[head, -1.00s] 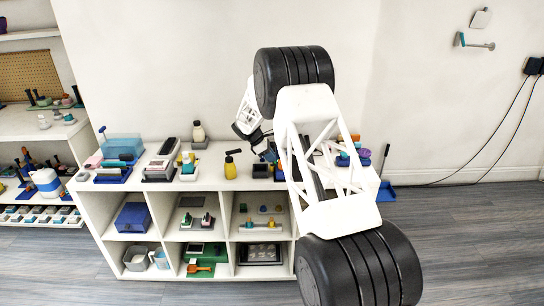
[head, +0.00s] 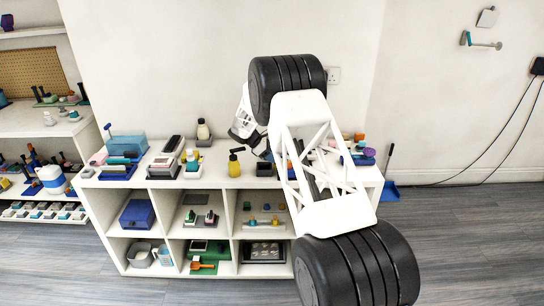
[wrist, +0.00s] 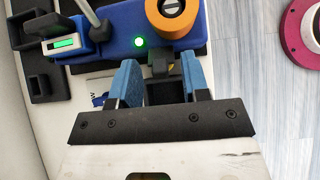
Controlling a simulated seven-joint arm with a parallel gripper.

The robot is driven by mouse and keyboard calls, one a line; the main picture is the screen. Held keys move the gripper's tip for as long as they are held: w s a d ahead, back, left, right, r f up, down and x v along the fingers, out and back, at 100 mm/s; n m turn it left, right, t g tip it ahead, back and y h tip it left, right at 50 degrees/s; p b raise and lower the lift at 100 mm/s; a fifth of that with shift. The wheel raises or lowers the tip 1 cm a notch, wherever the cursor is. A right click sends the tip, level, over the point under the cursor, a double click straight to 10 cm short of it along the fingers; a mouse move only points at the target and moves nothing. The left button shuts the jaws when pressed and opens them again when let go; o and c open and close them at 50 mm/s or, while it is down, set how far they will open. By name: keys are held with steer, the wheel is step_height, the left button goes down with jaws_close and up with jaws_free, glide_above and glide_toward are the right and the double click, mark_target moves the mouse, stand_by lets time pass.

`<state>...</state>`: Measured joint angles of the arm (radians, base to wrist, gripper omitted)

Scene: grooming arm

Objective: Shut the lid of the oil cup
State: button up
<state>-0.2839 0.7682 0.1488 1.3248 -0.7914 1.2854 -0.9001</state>
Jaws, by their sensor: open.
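My gripper (wrist: 160,62) is open, its two blue fingers apart on either side of a small dark square cup-like part (wrist: 165,91), perhaps the oil cup. I cannot tell whether the fingers touch it. A small dark piece with a yellowish mark lies between the fingertips; I cannot tell if it is the lid. Just beyond is a blue unit (wrist: 112,38) with a lit green lamp and an orange round part (wrist: 173,17). In the head view my gripper (head: 262,150) is over the shelf top, partly hidden by my arm.
A dark tray (wrist: 40,84) and a grey rod (wrist: 92,14) are at the left of the wrist view. A pink round thing (wrist: 297,28) is at far right.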

steer(key=v, duration=0.7)
steer(key=shift+a+r, duration=0.3)
stand_by(0.3)
steer(key=shift+d+r+y, duration=0.5)
steer(key=shift+d+y, duration=0.3)
steer(key=shift+y, duration=0.35)
steer(key=shift+d+r+y, duration=0.5)
steer(key=shift+d+y, duration=0.25)
steer(key=shift+y, duration=0.4)
steer(key=shift+f, duration=0.15)
steer(key=shift+x, duration=3.85)
steer(key=shift+d, duration=0.1)
